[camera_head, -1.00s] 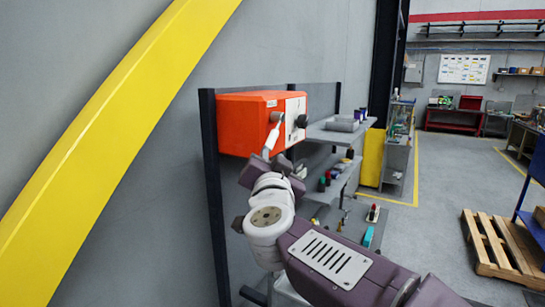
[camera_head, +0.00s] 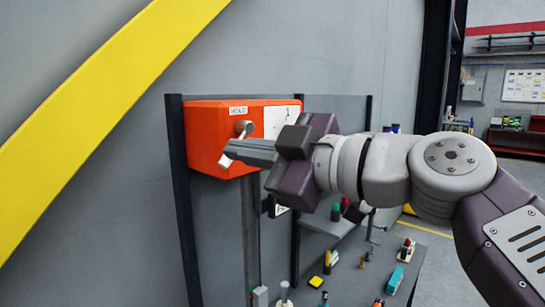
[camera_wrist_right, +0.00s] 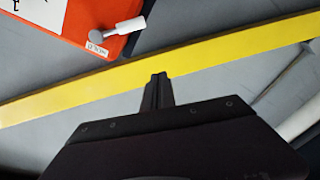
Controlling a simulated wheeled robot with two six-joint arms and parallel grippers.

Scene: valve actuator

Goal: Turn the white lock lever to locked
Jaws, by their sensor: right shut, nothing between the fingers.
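The orange actuator box (camera_head: 207,128) is on a grey panel at the middle left in the head view. Its white lock lever (camera_head: 226,160) has a round grey pivot and slants down and left from it, partly hidden by my right fingers. In the right wrist view the lever (camera_wrist_right: 125,26) sticks out from its pivot on the box (camera_wrist_right: 75,24), clear of the fingers. My right gripper (camera_head: 229,149) points left across the box front. It is shut and empty, and its fingers (camera_wrist_right: 158,76) appear apart from the lever. My left gripper is out of view.
A "HOLD" label (camera_head: 238,110) sits above the lever pivot. A white plate (camera_head: 282,118) is on the box's right part. A dark post (camera_head: 184,190) stands left of the box. Small coloured items lie on the shelves below right. A yellow beam (camera_head: 95,120) crosses the wall.

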